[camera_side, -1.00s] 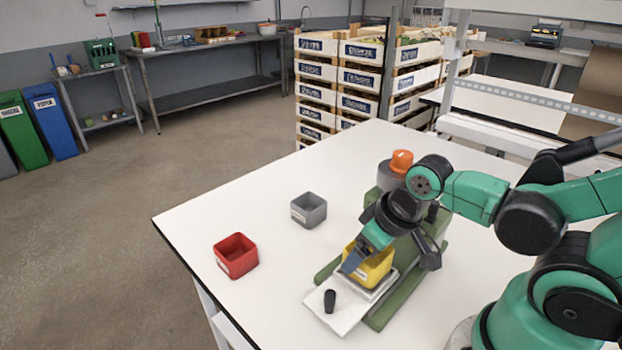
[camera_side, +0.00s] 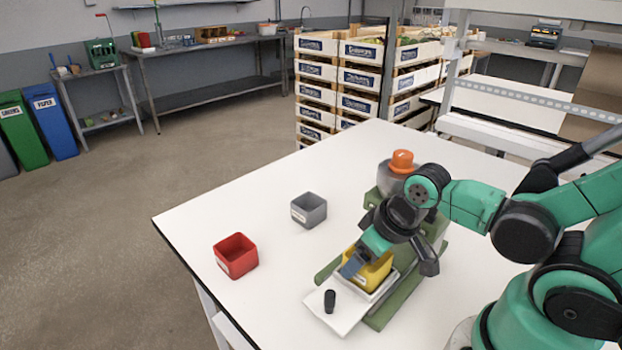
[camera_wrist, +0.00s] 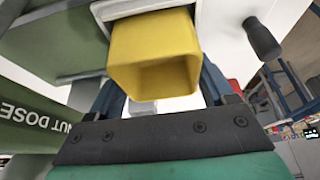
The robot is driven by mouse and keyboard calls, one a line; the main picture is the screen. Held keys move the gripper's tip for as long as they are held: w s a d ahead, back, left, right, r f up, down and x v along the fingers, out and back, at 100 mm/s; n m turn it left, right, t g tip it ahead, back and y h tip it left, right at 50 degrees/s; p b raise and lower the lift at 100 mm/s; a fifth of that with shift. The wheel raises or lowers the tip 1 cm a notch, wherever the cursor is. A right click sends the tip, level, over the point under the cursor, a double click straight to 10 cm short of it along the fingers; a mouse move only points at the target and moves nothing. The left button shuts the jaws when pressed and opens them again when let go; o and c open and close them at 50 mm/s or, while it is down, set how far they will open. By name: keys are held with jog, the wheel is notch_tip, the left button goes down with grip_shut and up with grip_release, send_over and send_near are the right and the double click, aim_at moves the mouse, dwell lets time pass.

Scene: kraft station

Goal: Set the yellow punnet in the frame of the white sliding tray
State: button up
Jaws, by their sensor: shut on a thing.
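The yellow punnet (camera_side: 376,273) is at the frame of the white sliding tray (camera_side: 338,314) in the side view, its lower part close to or inside the frame's raised rim. I cannot tell whether it rests on the tray floor. My gripper (camera_side: 358,262) is shut on the punnet from above, with a blue finger over its near side. In the wrist view the open, empty-looking punnet (camera_wrist: 158,45) lies between the blue fingers. The tray's black knob (camera_side: 330,301) stands at the tray's front end and also shows in the wrist view (camera_wrist: 262,38).
The tray sits on a green machine base (camera_side: 400,303) with an orange-topped part (camera_side: 401,161) behind. A grey punnet (camera_side: 309,210) and a red punnet (camera_side: 236,255) stand on the white table to the left.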

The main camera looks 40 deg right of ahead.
jog(key=shift+f, duration=0.15)
dwell(0.7)
jog(key=o, duration=1.1)
jog(key=shift+o, duration=0.2)
notch_tip(320, 180, up, 8)
jog(key=shift+w+r+t, duration=0.2)
jog(key=shift+w+t, duration=0.45)
jog(key=shift+w, duration=0.3)
jog(key=shift+w+r+t, duration=0.15)
jog(key=shift+w+t, duration=0.5)
jog(key=shift+w, duration=0.25)
